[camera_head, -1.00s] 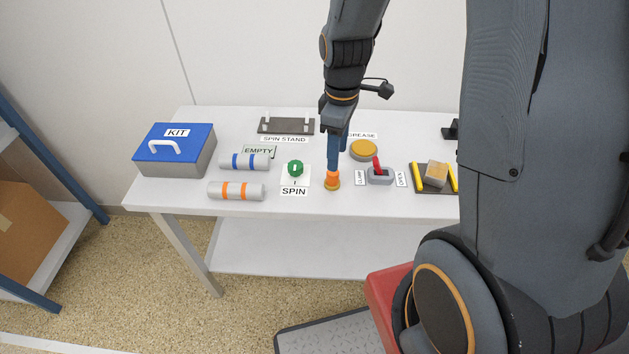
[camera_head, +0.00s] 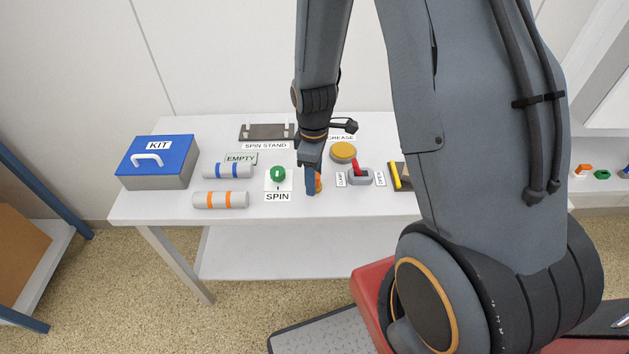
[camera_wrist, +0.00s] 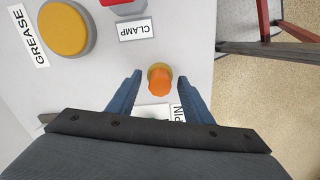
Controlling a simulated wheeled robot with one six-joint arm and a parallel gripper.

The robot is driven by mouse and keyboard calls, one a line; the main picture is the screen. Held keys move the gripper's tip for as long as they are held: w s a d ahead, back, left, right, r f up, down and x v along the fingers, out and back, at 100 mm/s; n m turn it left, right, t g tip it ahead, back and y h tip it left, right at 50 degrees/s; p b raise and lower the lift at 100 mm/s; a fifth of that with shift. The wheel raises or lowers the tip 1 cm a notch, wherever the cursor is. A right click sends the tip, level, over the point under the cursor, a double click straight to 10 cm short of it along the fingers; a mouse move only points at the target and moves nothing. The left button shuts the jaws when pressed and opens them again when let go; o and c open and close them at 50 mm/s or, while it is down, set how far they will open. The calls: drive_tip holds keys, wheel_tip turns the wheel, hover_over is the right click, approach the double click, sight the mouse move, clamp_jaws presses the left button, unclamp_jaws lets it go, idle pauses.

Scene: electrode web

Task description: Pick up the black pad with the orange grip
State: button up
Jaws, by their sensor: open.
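An orange grip (camera_wrist: 160,86) with a tan or brass-coloured base (camera_wrist: 158,69) stands upright on the white table. No black pad can be made out under it; what lies below the base is hidden. In the head view only a sliver of the orange grip (camera_head: 318,183) shows beside my fingers. My gripper (camera_wrist: 159,76) is open, with one blue finger on each side of the orange grip and a gap on both sides. In the head view my gripper (camera_head: 312,191) points down close to the table.
A green SPIN knob (camera_head: 278,174) is left of my gripper, and a red-levered clamp switch (camera_head: 361,176) is right. A yellow GREASE disc (camera_head: 343,152) sits behind. Blue-banded (camera_head: 227,171) and orange-banded (camera_head: 220,200) rollers and a blue-lidded KIT box (camera_head: 157,157) are farther left.

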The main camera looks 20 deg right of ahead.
drive_tip(key=shift+f, duration=0.1)
clamp_jaws()
drive_tip(key=shift+r, duration=0.2)
wheel_tip(320, 180, up, 10)
drive_tip(key=shift+f+b, duration=0.15)
drive_tip(key=shift+b, duration=1)
drive_tip(key=c, duration=0.9)
unclamp_jaws()
drive_tip(key=shift+c, duration=0.6)
